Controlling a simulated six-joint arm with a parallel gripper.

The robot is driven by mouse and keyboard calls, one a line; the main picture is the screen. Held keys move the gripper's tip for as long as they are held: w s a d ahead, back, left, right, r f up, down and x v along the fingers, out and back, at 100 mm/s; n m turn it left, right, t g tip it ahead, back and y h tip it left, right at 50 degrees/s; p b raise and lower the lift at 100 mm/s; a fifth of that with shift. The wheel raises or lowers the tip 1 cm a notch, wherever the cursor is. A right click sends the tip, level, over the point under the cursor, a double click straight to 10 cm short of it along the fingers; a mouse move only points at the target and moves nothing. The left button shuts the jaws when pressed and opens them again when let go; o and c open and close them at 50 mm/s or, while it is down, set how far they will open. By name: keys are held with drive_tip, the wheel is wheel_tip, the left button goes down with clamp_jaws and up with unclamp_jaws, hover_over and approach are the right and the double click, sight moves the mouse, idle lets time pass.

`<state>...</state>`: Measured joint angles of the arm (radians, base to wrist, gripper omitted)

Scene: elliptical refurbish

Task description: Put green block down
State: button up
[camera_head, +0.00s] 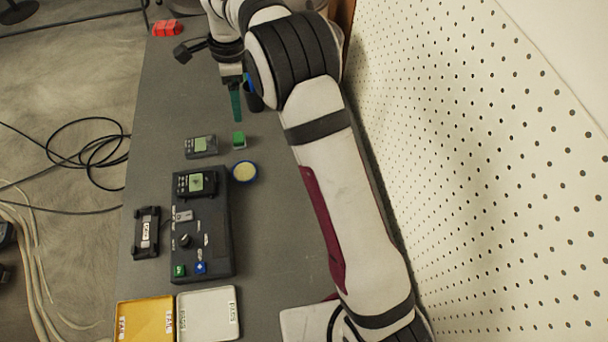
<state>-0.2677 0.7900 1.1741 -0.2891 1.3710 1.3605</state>
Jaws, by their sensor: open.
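A small green block (239,140) sits on the grey table, to the right of a small dark device with a screen (201,146). My gripper (237,112) hangs above the table, just beyond the block in the picture, with its dark teal fingers pointing down. The fingers are open and appear apart from the block. The gap between them is hard to see from this angle.
A black control box (217,240) lies nearer, with a round yellow-and-blue item (244,172) beside it. A black bracket (146,232) is to its left. Yellow (145,319) and white (208,314) trays are at the front. A red object (168,28) is far left. A pegboard wall (480,150) bounds the right.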

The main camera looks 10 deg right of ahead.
drive_tip(key=s+d+r+n, duration=0.4)
drive_tip(key=s+d+r, duration=0.2)
drive_tip(key=s+r, duration=0.3)
drive_tip(key=s+d+f+n, duration=0.1)
drive_tip(key=s+d+n, duration=0.2)
drive_tip(key=s, duration=1)
drive_tip(key=s+d+n, duration=0.3)
drive_tip(key=s+n, duration=0.1)
drive_tip(key=s, duration=0.9)
drive_tip(key=shift+s+f+n+y, duration=0.35)
drive_tip(key=shift+f+n+y, duration=0.05)
drive_tip(key=shift+c, duration=0.3)
